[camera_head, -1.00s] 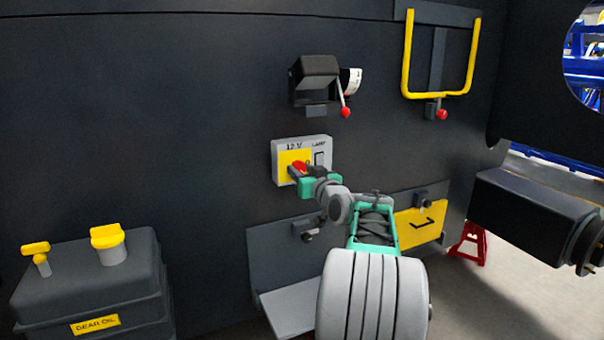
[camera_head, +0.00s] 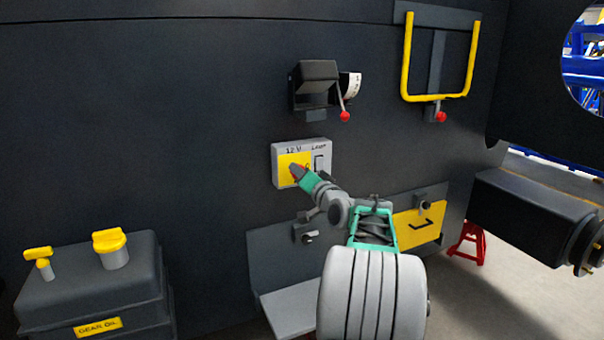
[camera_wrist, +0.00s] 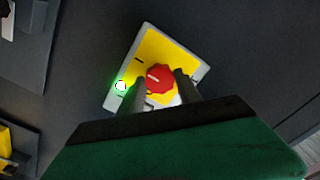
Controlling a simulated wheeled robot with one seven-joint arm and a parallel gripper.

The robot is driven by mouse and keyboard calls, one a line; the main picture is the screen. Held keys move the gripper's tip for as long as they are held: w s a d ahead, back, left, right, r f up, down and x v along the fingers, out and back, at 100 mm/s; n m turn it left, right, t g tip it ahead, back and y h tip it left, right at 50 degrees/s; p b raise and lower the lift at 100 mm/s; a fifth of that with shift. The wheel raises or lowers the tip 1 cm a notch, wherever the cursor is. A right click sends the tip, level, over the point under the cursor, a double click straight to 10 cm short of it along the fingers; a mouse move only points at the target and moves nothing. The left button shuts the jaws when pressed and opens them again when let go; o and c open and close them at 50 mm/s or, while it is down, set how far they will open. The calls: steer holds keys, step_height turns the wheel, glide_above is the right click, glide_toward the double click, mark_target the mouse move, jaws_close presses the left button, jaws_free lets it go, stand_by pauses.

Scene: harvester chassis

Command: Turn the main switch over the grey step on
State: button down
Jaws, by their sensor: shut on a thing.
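The main switch is a red knob (camera_wrist: 160,78) on a yellow plate in a light grey panel (camera_head: 327,149) marked "12 V" and "LAMP", on the dark wall above the grey step (camera_head: 290,308). My gripper (camera_wrist: 161,84) is shut on the red knob, with one finger on each side of it in the wrist view. A pale mark on the knob's face shows between the fingers. A small light (camera_wrist: 120,86) glows green on the panel beside the left finger. In the head view my gripper (camera_head: 296,171) hides most of the knob.
Above the panel is a black box (camera_head: 318,78) with a red-tipped lever (camera_head: 344,115). A yellow handle frame (camera_head: 407,60) is at upper right. A gear oil tank (camera_head: 90,285) stands at lower left. A yellow plate (camera_head: 420,222) is right of my arm.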

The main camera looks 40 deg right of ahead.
stand_by(0.3)
steer(key=c, duration=0.8)
jaws_free()
steer(key=shift+c, duration=0.2)
steer(key=shift+s, duration=0.1)
steer(key=v, duration=0.7)
steer(key=shift+s, duration=0.3)
steer(key=shift+a, duration=0.15)
